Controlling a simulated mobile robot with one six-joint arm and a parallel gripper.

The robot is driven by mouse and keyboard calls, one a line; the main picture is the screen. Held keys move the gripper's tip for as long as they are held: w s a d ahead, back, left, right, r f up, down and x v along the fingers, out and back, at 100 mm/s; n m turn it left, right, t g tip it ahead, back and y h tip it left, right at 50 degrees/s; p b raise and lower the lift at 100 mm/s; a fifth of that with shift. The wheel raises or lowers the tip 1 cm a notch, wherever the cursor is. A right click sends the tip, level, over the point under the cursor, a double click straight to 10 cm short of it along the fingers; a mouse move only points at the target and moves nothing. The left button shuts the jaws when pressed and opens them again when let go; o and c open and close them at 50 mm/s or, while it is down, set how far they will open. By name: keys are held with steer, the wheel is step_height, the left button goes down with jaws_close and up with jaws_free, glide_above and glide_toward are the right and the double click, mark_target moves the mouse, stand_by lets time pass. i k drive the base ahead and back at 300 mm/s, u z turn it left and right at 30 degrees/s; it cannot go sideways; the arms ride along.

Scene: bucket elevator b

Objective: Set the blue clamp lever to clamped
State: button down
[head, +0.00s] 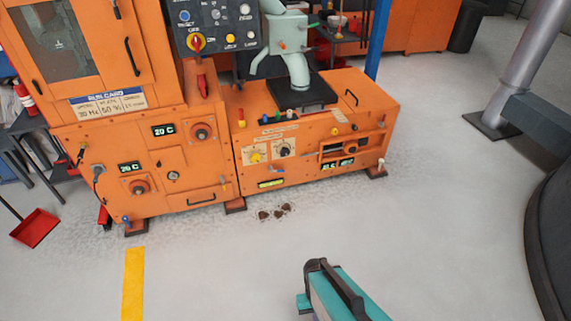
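The other blue part (290,114) sits in a row of small coloured parts on top of the low right cabinet. Both are too small to read their setting. A teal and black part at the bottom edge looks like my gripper (318,266). It is apart from the machine, over open floor, and its fingers cannot be made out.
The grey floor in front of the machine is mostly clear, with small dark debris (272,212) near the middle foot. A yellow floor stripe (133,283) and a red dustpan (35,228) are at left. A dark rounded object (552,240) fills the right edge.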

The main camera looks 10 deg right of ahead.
mark_target(271, 170)
steer(key=u, duration=0.25)
steer(key=i, duration=0.7)
steer(key=u, duration=0.9)
steer(key=i, duration=0.6)
steer(key=u, duration=0.3)
